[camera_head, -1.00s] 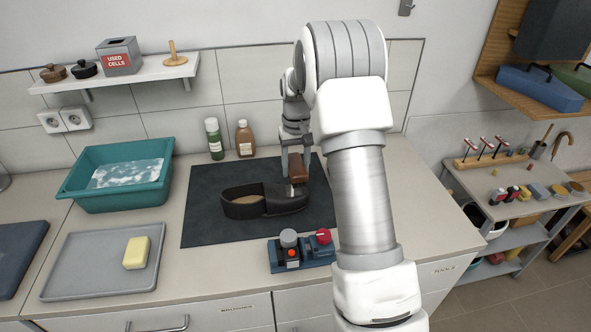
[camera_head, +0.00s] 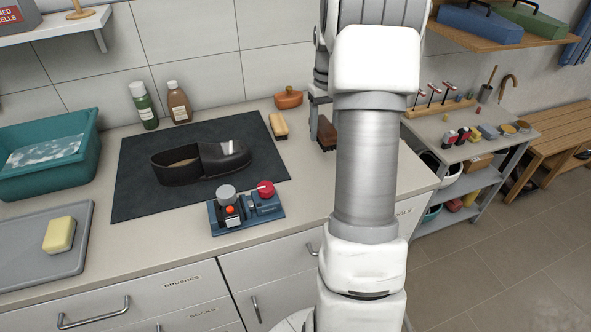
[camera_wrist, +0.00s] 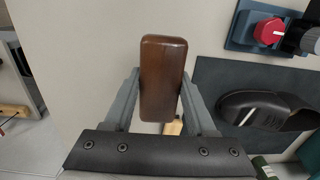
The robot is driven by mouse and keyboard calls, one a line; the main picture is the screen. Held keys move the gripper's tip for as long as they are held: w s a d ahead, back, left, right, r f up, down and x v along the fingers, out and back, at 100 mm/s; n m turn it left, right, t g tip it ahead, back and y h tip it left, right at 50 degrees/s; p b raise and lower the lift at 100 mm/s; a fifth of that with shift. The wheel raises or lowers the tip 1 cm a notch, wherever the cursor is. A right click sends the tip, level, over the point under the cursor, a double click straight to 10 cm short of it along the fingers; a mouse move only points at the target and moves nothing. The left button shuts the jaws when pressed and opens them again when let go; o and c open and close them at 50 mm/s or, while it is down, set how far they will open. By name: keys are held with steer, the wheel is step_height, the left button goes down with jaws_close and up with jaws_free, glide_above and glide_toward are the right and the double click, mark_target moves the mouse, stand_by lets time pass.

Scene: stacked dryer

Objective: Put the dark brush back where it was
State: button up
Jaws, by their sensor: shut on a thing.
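The dark brush (camera_head: 326,134) has a brown wooden back and dark bristles. My gripper (camera_head: 318,112) is shut on it, at the counter's right part, right of the mat. In the wrist view, the brush (camera_wrist: 163,78) sits upright in the picture between the two grey fingers of my gripper (camera_wrist: 162,100). I cannot tell whether its bristles touch the counter. A black shoe (camera_head: 228,160) lies on the dark mat (camera_head: 135,200).
A lidded brown pot (camera_head: 289,98) stands behind the light brush. A blue device with a red knob (camera_head: 265,188) stands at the mat's front edge. Green (camera_head: 144,107) and brown (camera_head: 179,104) bottles stand behind the mat. The counter (camera_head: 300,190) is bare in front of the held brush.

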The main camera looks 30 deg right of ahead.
steer(key=shift+s+d+f, duration=0.3)
steer(key=shift+s+d, duration=0.45)
steer(key=shift+s, duration=0.05)
glide_above(293, 161)
step_height(293, 161, down, 7)
steer(key=shift+f, duration=1.9)
steer(key=shift+f+b, duration=0.2)
steer(key=shift+b, duration=0.1)
steer(key=o, duration=1.3)
steer(key=shift+r, duration=0.15)
